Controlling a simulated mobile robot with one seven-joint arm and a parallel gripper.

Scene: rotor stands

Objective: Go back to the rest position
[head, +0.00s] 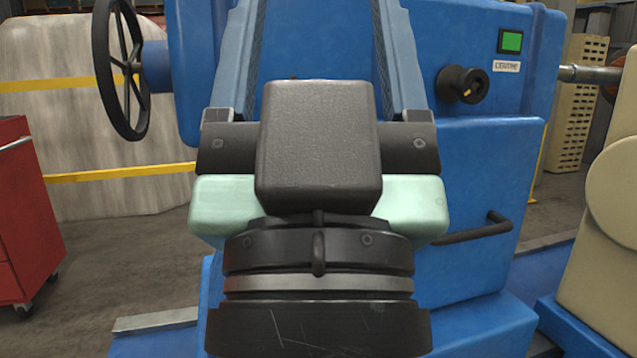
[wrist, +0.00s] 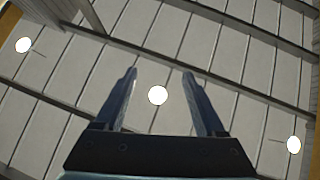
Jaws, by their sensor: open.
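My gripper (head: 318,25) stands upright in the middle of the head view, its two fingers spread apart and pointing up past the top edge. In the wrist view my gripper (wrist: 159,75) is open, with nothing between the fingers. The wrist camera faces a ceiling of pale panels (wrist: 60,75) with dark beams and round lamps (wrist: 157,95). My wrist hides the middle of the blue machine (head: 490,180) behind it. No rotor can be made out clearly in either view.
A red cabinet (head: 28,215) stands at left, a cream machine part (head: 605,220) at right. Bare floor (head: 125,250) shows at left.

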